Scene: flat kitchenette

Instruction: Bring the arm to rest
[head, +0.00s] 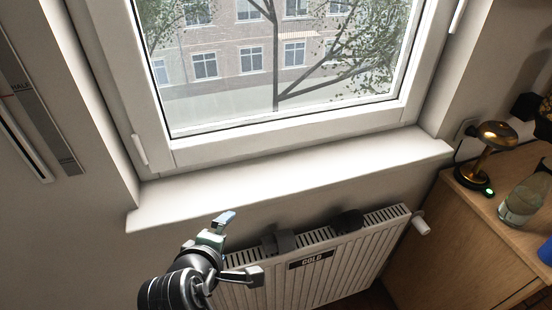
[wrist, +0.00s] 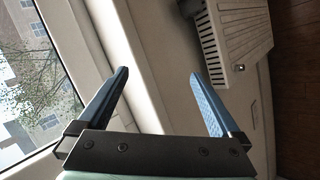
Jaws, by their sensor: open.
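My arm rises from the bottom of the head view, and my gripper (head: 224,221) stands in front of the window sill, by the left end of the radiator. In the wrist view my gripper (wrist: 159,73) shows two blue fingers spread wide apart, with nothing between them but pale wall and sill behind. The fingers appear clear of any surface, though the exact gap to the sill is hard to tell.
The white window sill (head: 300,172) is bare. A white radiator (head: 335,270) with a "COLD" sign is below it. A wooden cabinet (head: 450,240) at right bears a brass lamp (head: 497,135) and a glass bottle (head: 522,200). A wall strip (head: 35,110) is at left.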

